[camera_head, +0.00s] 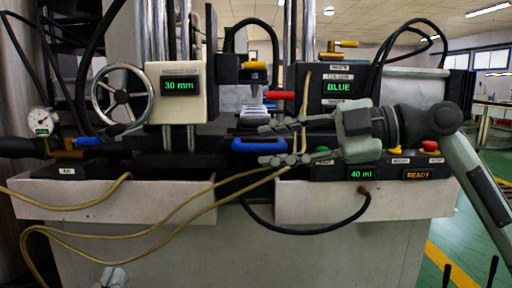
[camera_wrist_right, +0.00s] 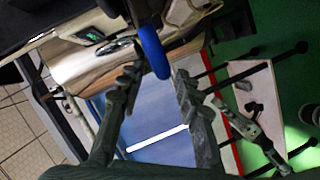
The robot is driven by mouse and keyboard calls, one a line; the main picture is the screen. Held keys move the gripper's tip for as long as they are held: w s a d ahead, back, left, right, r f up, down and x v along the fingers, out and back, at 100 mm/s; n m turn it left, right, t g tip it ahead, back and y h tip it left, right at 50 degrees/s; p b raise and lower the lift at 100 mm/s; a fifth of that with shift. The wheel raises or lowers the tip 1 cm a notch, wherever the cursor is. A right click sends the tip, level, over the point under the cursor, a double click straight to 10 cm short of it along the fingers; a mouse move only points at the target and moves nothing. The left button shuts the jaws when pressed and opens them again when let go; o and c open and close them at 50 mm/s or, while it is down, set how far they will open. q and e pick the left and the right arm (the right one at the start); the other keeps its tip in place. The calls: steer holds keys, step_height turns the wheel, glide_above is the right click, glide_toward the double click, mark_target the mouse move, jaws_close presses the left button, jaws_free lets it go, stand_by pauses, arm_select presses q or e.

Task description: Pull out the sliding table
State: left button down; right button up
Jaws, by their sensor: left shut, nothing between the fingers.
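The sliding table's blue handle (camera_head: 258,146) is at the front centre of the machine, below the nozzle. It also shows in the right wrist view (camera_wrist_right: 153,52). My right gripper (camera_head: 268,145) reaches in from the right, its two fingers apart at the right end of the handle. In the right wrist view the handle lies between and just beyond the fingertips (camera_wrist_right: 155,80); contact cannot be told. The table surface (camera_head: 262,116) behind the handle is mostly hidden. My left gripper (camera_head: 112,277) is low at the bottom left, shut and empty, well away from the handle.
A handwheel (camera_head: 122,95) and a 30 mm display (camera_head: 180,86) are at the left. A red-handled lever (camera_head: 281,95) is above the blue handle. A BLUE display (camera_head: 338,87) and a 40 ml panel (camera_head: 361,174) are at the right. Tan hoses (camera_head: 190,218) hang across the front.

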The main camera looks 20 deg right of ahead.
steer(key=shift+x, duration=1.8)
jaws_close()
